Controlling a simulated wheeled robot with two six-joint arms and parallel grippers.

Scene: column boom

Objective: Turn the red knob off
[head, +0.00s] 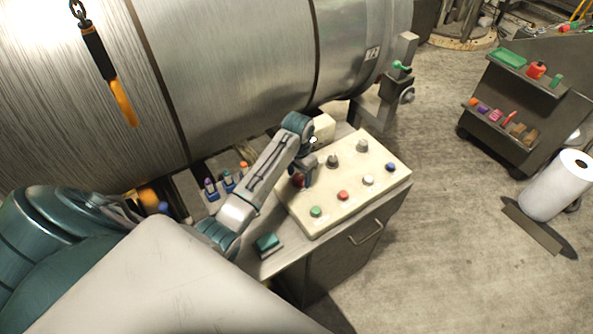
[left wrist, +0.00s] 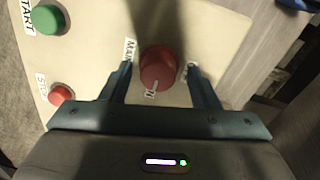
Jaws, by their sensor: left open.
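The red knob (left wrist: 157,68) sits on a cream control panel (head: 328,212). In the left wrist view it stands between the two open fingers of my left gripper (left wrist: 160,76), with a small gap at each side. A pale pointer mark on the knob points down in that view, towards a partly hidden label. In the head view the red knob (head: 298,180) is partly covered by my left gripper (head: 308,180), which reaches down over the panel's left part. My right gripper is not in view.
The panel also carries a green button (head: 316,211), a red button (head: 343,195), a white button (head: 368,180), a blue button (head: 390,167) and two grey knobs. A large metal cylinder (head: 230,60) lies behind. A tool cart (head: 510,110) stands at the right.

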